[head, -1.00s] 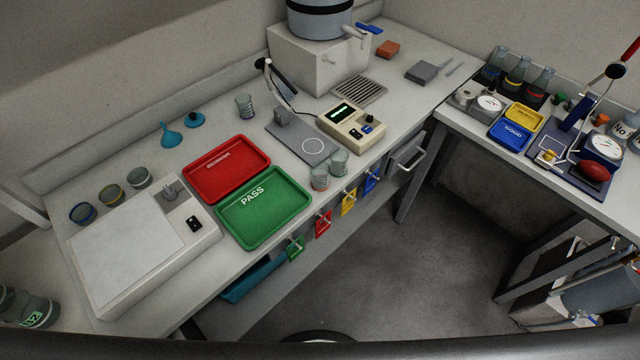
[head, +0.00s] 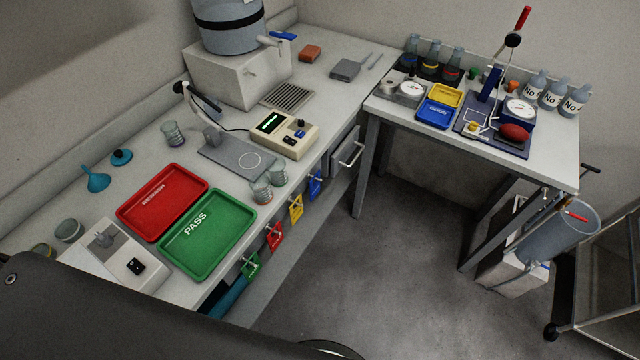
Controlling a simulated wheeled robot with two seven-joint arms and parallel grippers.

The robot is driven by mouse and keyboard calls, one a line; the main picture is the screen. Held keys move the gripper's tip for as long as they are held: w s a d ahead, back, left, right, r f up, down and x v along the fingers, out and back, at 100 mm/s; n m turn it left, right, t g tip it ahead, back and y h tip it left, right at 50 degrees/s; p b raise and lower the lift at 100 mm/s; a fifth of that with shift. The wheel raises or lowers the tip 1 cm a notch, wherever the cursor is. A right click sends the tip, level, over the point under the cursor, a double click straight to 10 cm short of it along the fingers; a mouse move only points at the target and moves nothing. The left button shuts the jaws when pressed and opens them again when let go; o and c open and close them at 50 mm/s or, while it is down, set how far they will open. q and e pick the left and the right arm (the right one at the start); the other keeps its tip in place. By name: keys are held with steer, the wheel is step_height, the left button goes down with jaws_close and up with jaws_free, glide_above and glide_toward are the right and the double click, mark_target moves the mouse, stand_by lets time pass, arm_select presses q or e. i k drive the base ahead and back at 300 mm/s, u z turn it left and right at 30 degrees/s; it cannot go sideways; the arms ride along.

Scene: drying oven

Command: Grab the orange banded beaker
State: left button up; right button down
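Two clear beakers stand close together at the front edge of the bench, right of the green PASS tray (head: 243,228). The nearer beaker (head: 261,191) seems to carry a faint orange band low down; the other beaker (head: 278,174) stands just behind it, its band unclear. At the left, another beaker (head: 68,231) stands behind the white device (head: 115,262), and a yellow-banded one (head: 42,250) is partly hidden by a dark shape of my own body. Neither of my grippers is in the head view.
A red tray (head: 166,228) lies beside the green one. A grey plate with a ring mark (head: 225,154) and a beige meter (head: 283,134) stand behind the two beakers. Coloured tags hang along the front edge. The floor (head: 390,260) between the benches is clear.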

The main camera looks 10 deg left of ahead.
mark_target(259, 185)
steer(key=z, duration=0.95)
steer(key=k, duration=0.45)
steer(key=u, duration=0.35)
